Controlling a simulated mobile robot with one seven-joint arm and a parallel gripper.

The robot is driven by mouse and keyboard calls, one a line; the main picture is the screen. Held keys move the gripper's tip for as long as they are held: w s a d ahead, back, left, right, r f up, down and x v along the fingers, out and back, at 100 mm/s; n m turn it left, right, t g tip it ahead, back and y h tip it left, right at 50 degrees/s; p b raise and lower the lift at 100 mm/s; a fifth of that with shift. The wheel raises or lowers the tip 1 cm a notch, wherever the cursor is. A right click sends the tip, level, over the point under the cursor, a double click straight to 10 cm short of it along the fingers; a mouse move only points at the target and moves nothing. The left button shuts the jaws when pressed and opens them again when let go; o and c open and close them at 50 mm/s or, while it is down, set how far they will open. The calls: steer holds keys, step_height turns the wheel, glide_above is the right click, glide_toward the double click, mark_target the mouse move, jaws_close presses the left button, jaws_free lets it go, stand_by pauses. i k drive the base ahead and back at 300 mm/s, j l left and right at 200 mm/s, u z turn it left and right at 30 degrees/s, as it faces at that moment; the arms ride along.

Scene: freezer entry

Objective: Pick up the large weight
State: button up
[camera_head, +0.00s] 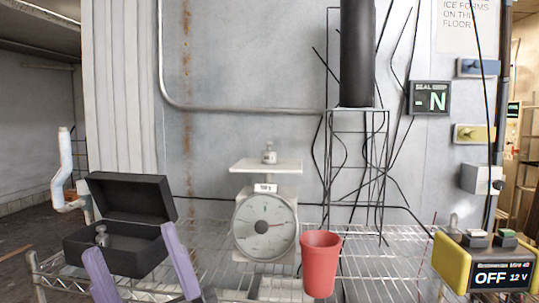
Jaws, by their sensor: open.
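One small metal weight (269,155) stands upright on the flat pan of a dial scale (264,228) near the middle of the shelf. Another metal weight (101,236) stands inside an open black case (131,196) at the left. I cannot tell for sure which weight is the large one. My gripper (130,240) shows at the lower left as two purple fingers spread wide apart. It is open and empty, in front of the black case. The fingers cover part of the case's front and right side. I cannot tell whether they touch it.
A red cup (320,264) stands right of the scale on a wire shelf (385,262). Behind it a wire frame (357,150) with thin rods carries a dark cylinder (357,52). A yellow device (488,265) reading OFF sits at the far right. A metal wall closes the back.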

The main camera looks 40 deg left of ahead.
mark_target(268, 157)
steer(key=k+j, duration=0.1)
steer(key=j, duration=0.4)
steer(key=k+j, duration=0.1)
steer(key=j, duration=0.45)
steer(key=k+j, duration=0.1)
steer(key=j, duration=0.4)
